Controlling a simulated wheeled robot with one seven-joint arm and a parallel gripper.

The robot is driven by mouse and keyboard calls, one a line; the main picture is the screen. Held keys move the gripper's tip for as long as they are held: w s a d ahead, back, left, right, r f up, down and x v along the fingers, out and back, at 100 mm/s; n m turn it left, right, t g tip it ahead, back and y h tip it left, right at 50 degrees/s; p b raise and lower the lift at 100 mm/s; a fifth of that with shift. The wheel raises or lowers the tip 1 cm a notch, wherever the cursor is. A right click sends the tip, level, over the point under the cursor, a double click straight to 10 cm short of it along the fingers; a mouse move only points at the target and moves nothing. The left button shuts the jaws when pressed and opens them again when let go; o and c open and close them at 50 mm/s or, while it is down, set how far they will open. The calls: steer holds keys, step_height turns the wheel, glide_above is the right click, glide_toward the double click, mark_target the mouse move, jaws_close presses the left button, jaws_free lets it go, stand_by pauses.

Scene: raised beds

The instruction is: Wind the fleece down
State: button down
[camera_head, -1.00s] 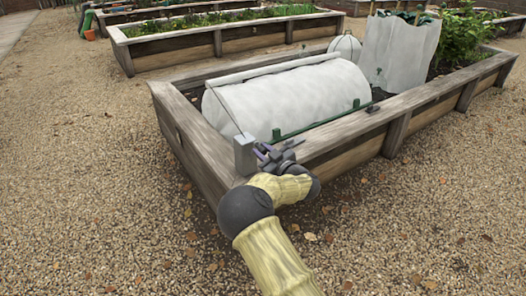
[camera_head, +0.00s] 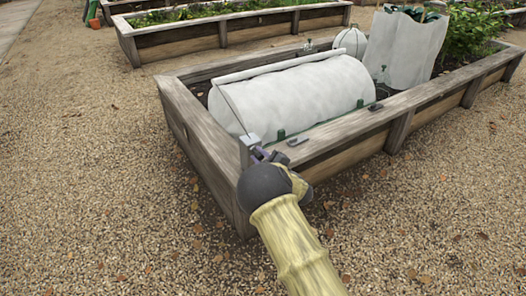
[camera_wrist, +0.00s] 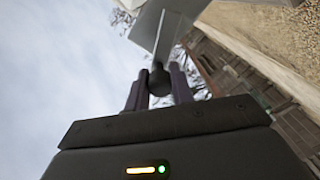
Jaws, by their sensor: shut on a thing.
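The white fleece (camera_head: 300,92) lies as a rounded tunnel over the near end of the raised bed, with a pale bar (camera_head: 262,70) along its far upper side. A grey winder box (camera_head: 250,148) stands at the bed's near corner, and a thin line runs up from it to the bar. My gripper (camera_head: 262,155) is at this box. In the wrist view, its fingers are shut on a dark round crank knob (camera_wrist: 159,80), just below the grey metal of the winder (camera_wrist: 165,30). My arm hides part of the winder's front.
The bed's wooden rim (camera_head: 340,124) runs to the upper right, with small dark fittings (camera_head: 298,141) on it. Green pegs (camera_head: 280,134) stand along the fleece's near edge. A pale upright bag (camera_head: 405,42) and plants are farther along. Open gravel surrounds the bed.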

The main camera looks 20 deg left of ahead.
step_height(320, 180, down, 5)
steer(key=s+a+n+b, duration=0.1)
steer(key=s+a+n, duration=0.1)
steer(key=n, duration=1.1)
steer(key=shift+s+a+h, duration=0.15)
steer(key=shift+s+h, duration=0.15)
steer(key=shift+h, duration=0.1)
steer(key=shift+f, duration=0.15)
steer(key=c, duration=1.2)
jaws_free()
steer(key=shift+t, duration=0.3)
steer(key=p+v, duration=0.5)
steer(key=v, duration=1.2)
steer(key=shift+d, duration=0.2)
